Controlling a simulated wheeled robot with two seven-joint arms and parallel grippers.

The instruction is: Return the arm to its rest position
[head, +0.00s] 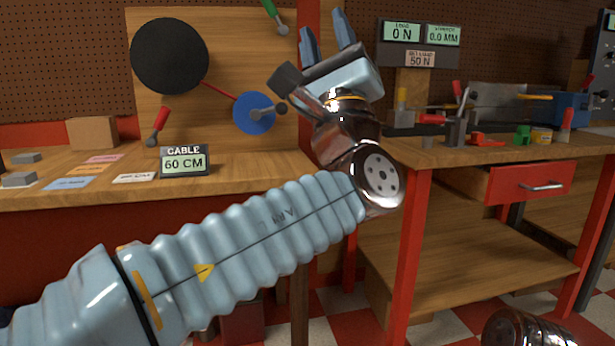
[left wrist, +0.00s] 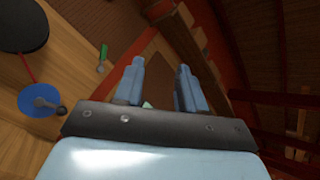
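My left arm reaches in from the lower left of the head view, and its gripper (head: 328,36) is raised at the top middle, in front of the wooden board. Its two blue-grey fingers point up and stand apart with nothing between them. The left wrist view shows the same gripper (left wrist: 158,82) with a clear gap between its fingers, tilted toward the upper wall and ceiling. My right gripper is not in either view; a shiny rounded metal part shows at the lower right edge of the head view.
A wooden board (head: 225,30) carries a black disc (head: 169,56), a blue disc (head: 253,113) and levers. A "CABLE 60 CM" display (head: 184,162) stands on the left bench. The right bench (head: 500,152) holds tools, below a "0 N" display (head: 402,32). A red drawer (head: 527,182) hangs beneath it.

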